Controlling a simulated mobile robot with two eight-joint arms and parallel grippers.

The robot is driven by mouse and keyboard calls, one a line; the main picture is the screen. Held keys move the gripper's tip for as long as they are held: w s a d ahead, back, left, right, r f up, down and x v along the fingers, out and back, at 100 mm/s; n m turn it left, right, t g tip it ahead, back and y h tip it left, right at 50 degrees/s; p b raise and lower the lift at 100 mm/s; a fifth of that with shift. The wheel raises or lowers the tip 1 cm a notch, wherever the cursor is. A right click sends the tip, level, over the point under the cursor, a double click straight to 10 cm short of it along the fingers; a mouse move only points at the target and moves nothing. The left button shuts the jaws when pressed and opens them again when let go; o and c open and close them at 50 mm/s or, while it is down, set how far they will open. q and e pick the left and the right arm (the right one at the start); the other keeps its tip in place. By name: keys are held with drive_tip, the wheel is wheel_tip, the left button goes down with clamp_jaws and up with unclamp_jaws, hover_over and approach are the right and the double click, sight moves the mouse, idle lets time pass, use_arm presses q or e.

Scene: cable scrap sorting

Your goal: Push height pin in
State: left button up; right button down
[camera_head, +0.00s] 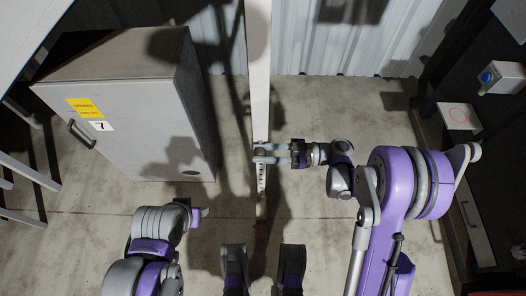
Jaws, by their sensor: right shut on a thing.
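A tall pale post (258,75) stands at the centre, with a row of dark marks or holes (262,180) low on its face. My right gripper (262,153) reaches in from the right to the post, just above these marks. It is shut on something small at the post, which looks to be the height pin. The pin is mostly hidden by the fingers, and I cannot tell how deep it sits. My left gripper (201,213) is low on the left, apart from the post. Its fingers are too small and hidden to tell their state.
A grey cabinet (150,110) with a yellow label stands left of the post. A corrugated wall (330,45) is behind. A box with a blue button (500,77) is at the far right. Concrete floor (320,235) is open around the post.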

drive_tip(key=shift+w, duration=0.1)
idle(0.5)
drive_tip(key=shift+w, duration=0.4)
drive_tip(key=c, duration=0.6)
unclamp_jaws()
drive_tip(key=shift+w, duration=0.1)
drive_tip(key=shift+o, duration=0.2)
